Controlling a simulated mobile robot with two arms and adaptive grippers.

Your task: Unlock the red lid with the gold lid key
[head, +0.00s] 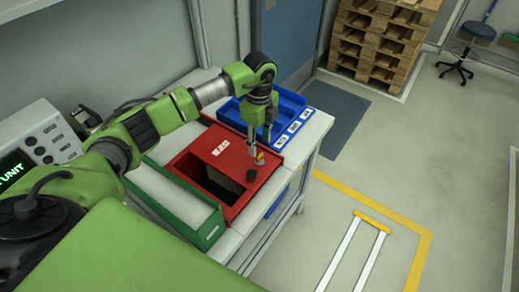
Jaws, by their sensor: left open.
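A red box (183,160) stands on the white bench, with its red lid (222,149) over the far part. The lid bears a small white label. A dark opening shows in the near part of the box. A small gold-yellow piece (260,157), seemingly the lid key, is at the lid's right side, beside a small black knob-like part (251,175). My left gripper (259,150) points down over it, with open fingers close to the gold piece; I cannot tell whether they touch it. My right gripper is not in view.
A green-edged tray (211,232) stands left of the red box. A blue bin (291,104) with white labels stands behind it. Another blue container is partly visible below the bench top. Wooden pallets (378,40) and a stool (457,62) stand far off.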

